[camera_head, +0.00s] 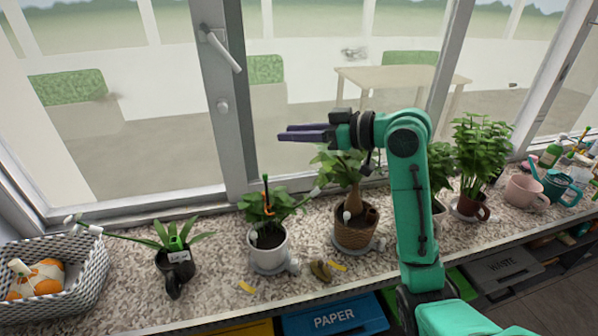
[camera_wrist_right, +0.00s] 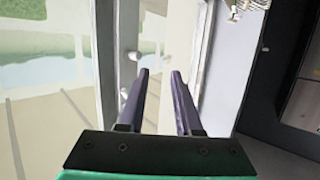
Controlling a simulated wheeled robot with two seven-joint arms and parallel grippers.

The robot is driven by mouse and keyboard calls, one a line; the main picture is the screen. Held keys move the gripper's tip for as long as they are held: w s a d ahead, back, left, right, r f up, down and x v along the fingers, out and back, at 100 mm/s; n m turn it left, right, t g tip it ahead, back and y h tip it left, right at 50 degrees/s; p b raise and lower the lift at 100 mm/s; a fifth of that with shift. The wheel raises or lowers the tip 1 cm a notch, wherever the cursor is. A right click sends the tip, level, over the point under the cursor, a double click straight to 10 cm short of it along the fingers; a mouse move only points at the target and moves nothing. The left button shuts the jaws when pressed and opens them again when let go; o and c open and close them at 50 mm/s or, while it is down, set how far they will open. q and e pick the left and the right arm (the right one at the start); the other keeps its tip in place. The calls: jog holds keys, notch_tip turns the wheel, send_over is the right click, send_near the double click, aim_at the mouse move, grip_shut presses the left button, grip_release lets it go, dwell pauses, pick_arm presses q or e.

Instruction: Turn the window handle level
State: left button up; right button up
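The window handle (camera_head: 222,50) is pale grey and sits on the upright window frame (camera_head: 215,105) in the head view. Its lever slants down to the right from its pivot, so it is tilted, not level. My right gripper (camera_head: 283,134) has dark purple fingers pointing left. In the picture it is below and to the right of the handle, apart from it. The right wrist view shows the two fingers (camera_wrist_right: 160,76) spread with nothing between them. I cannot clearly make out the handle lever in that view. My left gripper is not in view.
Potted plants stand along the speckled sill (camera_head: 215,262), including a white pot (camera_head: 268,250) and a wicker pot (camera_head: 354,230). A checked basket (camera_head: 85,282) is at left. Space before the glass beside the handle is clear.

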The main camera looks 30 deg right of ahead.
notch_tip(320, 180, down, 8)
jog(key=m+g+h, duration=0.1)
jog(key=h, duration=0.1)
jog(key=shift+f, duration=0.15)
jog(key=o, duration=0.3)
jog(key=shift+s+a, duration=0.1)
jog(key=shift+s, duration=0.05)
